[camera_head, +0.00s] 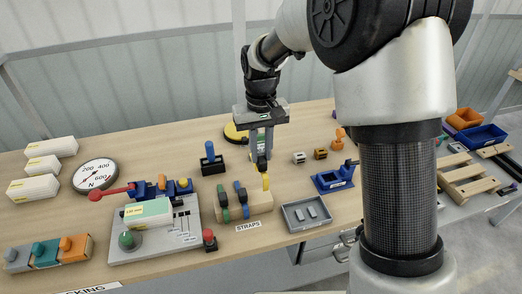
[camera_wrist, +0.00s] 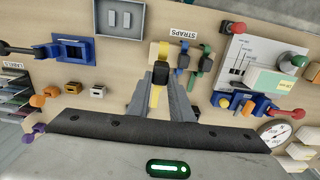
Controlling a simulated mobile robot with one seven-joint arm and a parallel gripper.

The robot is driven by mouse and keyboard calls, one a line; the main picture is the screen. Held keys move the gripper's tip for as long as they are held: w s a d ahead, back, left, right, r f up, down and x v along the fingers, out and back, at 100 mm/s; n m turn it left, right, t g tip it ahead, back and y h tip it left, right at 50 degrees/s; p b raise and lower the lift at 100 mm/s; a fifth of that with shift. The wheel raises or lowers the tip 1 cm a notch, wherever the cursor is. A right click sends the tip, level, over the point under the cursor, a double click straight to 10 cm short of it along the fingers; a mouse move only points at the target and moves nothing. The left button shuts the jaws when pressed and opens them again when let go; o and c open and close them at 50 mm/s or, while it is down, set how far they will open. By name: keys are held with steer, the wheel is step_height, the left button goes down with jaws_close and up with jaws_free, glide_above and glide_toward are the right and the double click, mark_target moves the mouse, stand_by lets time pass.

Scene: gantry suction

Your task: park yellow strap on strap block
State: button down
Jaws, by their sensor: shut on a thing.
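My gripper (camera_head: 262,158) is shut on the yellow strap (camera_head: 266,182), which hangs below the fingers with a dark buckle. In the wrist view the yellow strap (camera_wrist: 154,96) lies between the two grey fingers (camera_wrist: 160,82), its black buckle near the fingertips. The wooden strap block (camera_head: 261,204) stands behind the STRAPS label. A green strap (camera_head: 224,200) and a blue strap (camera_head: 241,197) sit on its left and middle parts. The yellow strap is at the block's right end. I cannot tell whether it touches the block.
A grey tray (camera_head: 307,214) stands right of the block. A red button (camera_head: 209,239) and a grey panel (camera_head: 150,240) with levers are to the left. A blue-handled black block (camera_head: 211,160) stands behind, and a blue fixture (camera_head: 333,179) is at the right.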

mark_target(261, 166)
steer(key=shift+f+b, duration=1.9)
steer(key=shift+f, duration=1)
steer(key=shift+f+b, duration=1.65)
steer(key=shift+f, duration=1.4)
steer(key=c, duration=1.5)
jaws_free()
step_height(261, 166, up, 18)
steer(key=shift+f+p, duration=0.25)
steer(key=shift+p, duration=0.8)
